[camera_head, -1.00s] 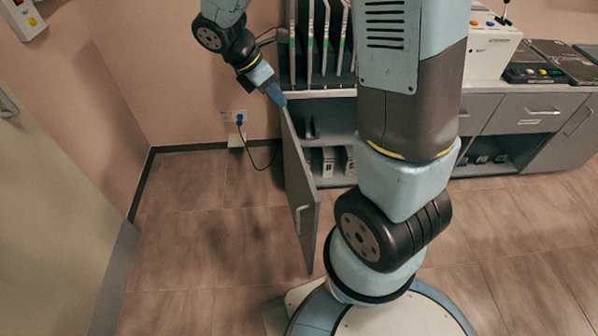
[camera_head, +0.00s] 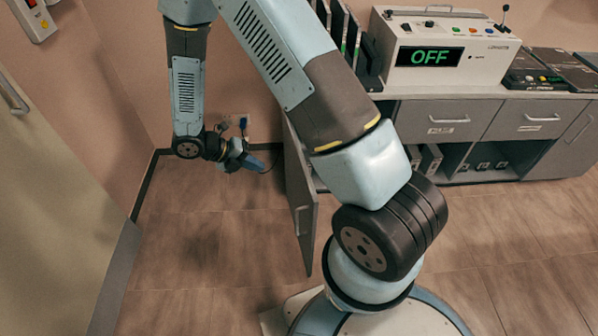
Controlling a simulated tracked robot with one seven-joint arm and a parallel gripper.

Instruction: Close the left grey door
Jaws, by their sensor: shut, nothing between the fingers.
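The left grey door (camera_head: 299,200) stands open, swung out from the low grey cabinet toward my base. Its handle (camera_head: 299,221) is on the side facing left. My gripper (camera_head: 256,165) is shut and empty, to the left of the door near its upper part, pointing right toward it. A small gap seems to show between the fingertips and the door, but I cannot tell the depth. My own arm hides the cabinet opening behind the door.
A white machine with an "OFF" display (camera_head: 430,56) stands on the counter (camera_head: 450,91). Closed grey drawers (camera_head: 447,119) are on the right. A wall socket with a plug (camera_head: 238,122) is behind my gripper. A pale door (camera_head: 45,200) is at far left. The floor left of the grey door is clear.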

